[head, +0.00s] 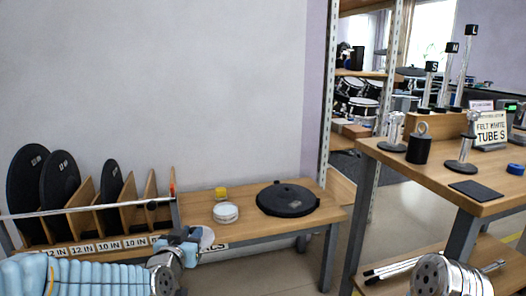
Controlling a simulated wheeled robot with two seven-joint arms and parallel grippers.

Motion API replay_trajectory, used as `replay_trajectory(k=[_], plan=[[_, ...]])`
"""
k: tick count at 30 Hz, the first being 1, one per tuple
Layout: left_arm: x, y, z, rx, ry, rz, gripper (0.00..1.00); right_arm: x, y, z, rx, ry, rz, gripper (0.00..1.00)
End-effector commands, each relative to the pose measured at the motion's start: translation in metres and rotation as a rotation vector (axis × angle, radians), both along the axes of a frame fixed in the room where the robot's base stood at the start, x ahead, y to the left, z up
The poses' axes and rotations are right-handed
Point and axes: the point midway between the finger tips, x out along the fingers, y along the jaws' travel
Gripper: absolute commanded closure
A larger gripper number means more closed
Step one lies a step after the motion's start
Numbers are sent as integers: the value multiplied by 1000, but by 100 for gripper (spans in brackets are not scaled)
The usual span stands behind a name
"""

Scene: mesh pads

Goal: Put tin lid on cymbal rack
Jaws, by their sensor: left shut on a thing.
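My left gripper (188,240) is low in the head view, in front of the rack's right end. It is shut on a thin pale disc (208,238), which looks like the tin lid; the gripper hides part of it. The slotted wooden rack (86,204) on the left holds several black mesh pads (61,180) upright between dividers. Its front edge carries size labels such as 12 IN and 10 IN. A white round tin (226,212) sits on the bench right of the rack. Of my right arm only a chrome link shows at the lower right; its gripper is out of view.
A metal rail (80,210) crosses the rack's front. A second table (430,177) at right bears stands, a black weight (419,148) and a sign.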

Motion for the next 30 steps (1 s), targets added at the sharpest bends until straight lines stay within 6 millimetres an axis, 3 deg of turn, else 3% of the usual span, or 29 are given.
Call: replay_trajectory(k=[14,24,30], plan=[[-1,9,-62,29,12,67,100,0,3,42,2,-3,5,57],[-40,19,-124,13,11,102,100,-2,8,82,7,-2,14,57],[-54,20,-138,-2,4,106,100,-3,8,87,7,-2,15,57]])
